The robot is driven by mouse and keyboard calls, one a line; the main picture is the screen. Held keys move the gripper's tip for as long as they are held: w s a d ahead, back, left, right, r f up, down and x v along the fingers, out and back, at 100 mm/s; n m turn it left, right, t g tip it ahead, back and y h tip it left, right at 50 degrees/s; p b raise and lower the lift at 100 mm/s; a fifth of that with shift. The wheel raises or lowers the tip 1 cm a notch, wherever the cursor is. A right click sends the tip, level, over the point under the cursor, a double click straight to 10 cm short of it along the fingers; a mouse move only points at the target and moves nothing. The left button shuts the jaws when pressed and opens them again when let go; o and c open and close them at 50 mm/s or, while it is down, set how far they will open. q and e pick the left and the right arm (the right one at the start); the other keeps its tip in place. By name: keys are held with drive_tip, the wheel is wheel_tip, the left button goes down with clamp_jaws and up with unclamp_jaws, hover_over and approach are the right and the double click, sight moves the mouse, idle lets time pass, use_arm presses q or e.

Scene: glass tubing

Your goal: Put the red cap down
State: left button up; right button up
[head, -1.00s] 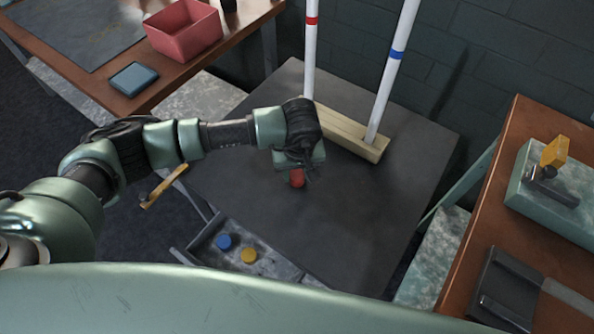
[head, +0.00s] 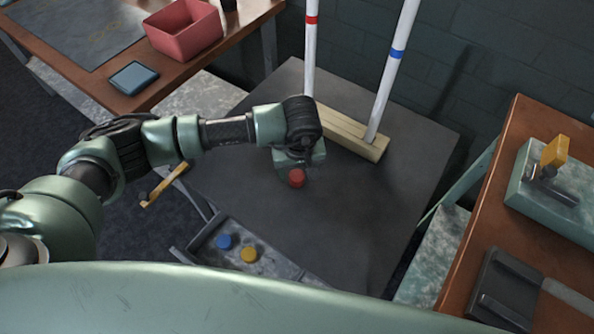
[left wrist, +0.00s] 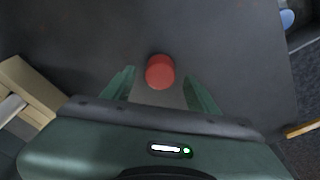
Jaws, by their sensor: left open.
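The red cap (head: 297,178) sits on the dark grey table (head: 370,215), just in front of my left gripper (head: 296,166). In the left wrist view the red cap (left wrist: 160,72) lies between and slightly beyond the two green fingertips (left wrist: 159,80), with a gap on each side. My left gripper is open and low over the table. My right gripper is not in view.
A wooden block (head: 345,135) behind the gripper holds two white tubes, one with a red band (head: 311,50) and one with a blue band (head: 390,70). A grey tray (head: 200,246) at the table's front holds a blue cap (head: 224,241) and a yellow cap (head: 249,254).

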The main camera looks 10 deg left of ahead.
sight(298, 188)
use_arm(q)
wheel_tip(298, 188, up, 11)
drive_tip(key=s+b, duration=0.1)
drive_tip(key=shift+s+d, duration=0.25)
drive_tip(key=shift+d, duration=0.1)
drive_tip(key=shift+f, duration=0.1)
